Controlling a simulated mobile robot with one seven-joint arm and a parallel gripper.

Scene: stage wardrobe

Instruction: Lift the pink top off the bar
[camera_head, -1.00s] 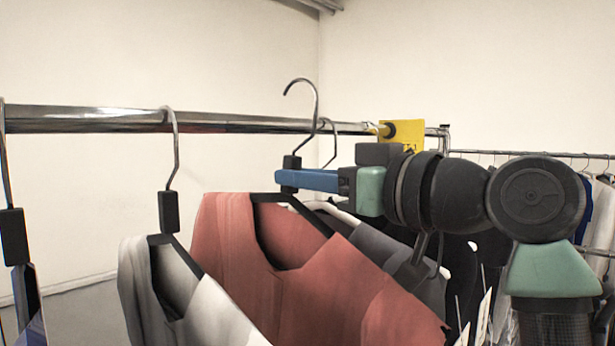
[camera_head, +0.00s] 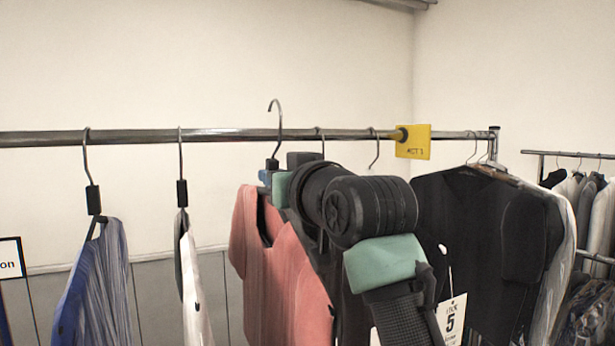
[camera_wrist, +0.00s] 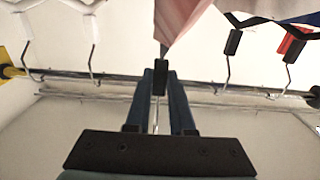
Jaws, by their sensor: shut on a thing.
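The pink top (camera_head: 292,275) hangs from a dark hanger with a metal hook (camera_head: 279,112) and a black block at its neck. My gripper (camera_head: 268,172) is shut on that black block, which shows between the blue fingers in the wrist view (camera_wrist: 159,78). The hook's curve stands above the bar (camera_head: 230,135), higher than the neighbouring hooks, and its tip shows above the bar's top edge. Its shank crosses in front of the bar in the head view. My arm hides part of the top's right side. In the wrist view a pink piece of cloth (camera_wrist: 180,18) shows above the fingers.
A white garment (camera_head: 193,275) and a blue striped one (camera_head: 95,285) hang to the left. A second rack (camera_head: 570,154) stands at far right. The bar left of the top has gaps.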

